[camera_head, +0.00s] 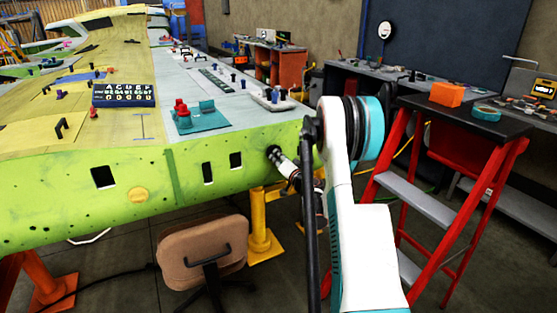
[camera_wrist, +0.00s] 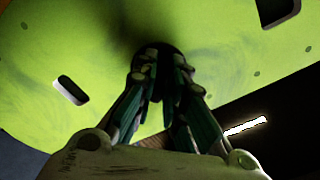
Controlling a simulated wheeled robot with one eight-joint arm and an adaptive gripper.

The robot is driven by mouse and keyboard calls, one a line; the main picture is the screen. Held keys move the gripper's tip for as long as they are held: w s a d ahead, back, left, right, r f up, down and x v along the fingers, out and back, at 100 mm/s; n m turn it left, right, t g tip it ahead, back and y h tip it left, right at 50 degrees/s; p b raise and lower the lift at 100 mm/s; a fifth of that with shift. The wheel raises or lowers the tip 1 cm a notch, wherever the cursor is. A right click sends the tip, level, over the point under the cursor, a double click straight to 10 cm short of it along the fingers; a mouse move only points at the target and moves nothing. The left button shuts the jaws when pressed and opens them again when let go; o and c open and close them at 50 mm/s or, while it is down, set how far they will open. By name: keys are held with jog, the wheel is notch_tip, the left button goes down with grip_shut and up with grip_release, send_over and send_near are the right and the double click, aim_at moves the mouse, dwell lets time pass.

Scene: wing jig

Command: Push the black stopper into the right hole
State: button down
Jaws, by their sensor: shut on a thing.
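The green wing edge (camera_head: 140,205) faces me and has dark rectangular holes in it: one at the left (camera_head: 103,177), a narrow one (camera_head: 208,172) and one to its right (camera_head: 236,160). My gripper (camera_head: 278,158) points at the right end of this edge. It is shut on the black stopper (camera_head: 272,152), which is at the green face. In the wrist view, the gripper fingertips (camera_wrist: 160,76) close around the dark round stopper (camera_wrist: 158,52) against the green panel. The fingers and shadow hide the contact, so I cannot tell how deep the stopper sits.
A brown chair (camera_head: 202,250) and a yellow stand (camera_head: 261,235) are below the wing. A red stepladder (camera_head: 450,200) stands at the right. The wing top carries a teal tray (camera_head: 203,122) and several small parts. In the wrist view, a slot (camera_wrist: 70,90) lies left of the fingers.

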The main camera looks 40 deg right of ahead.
jog(key=shift+x, duration=0.9)
jog(key=c, duration=1.6)
grip_release()
jog(key=shift+o, duration=0.2)
jog(key=v, duration=1.2)
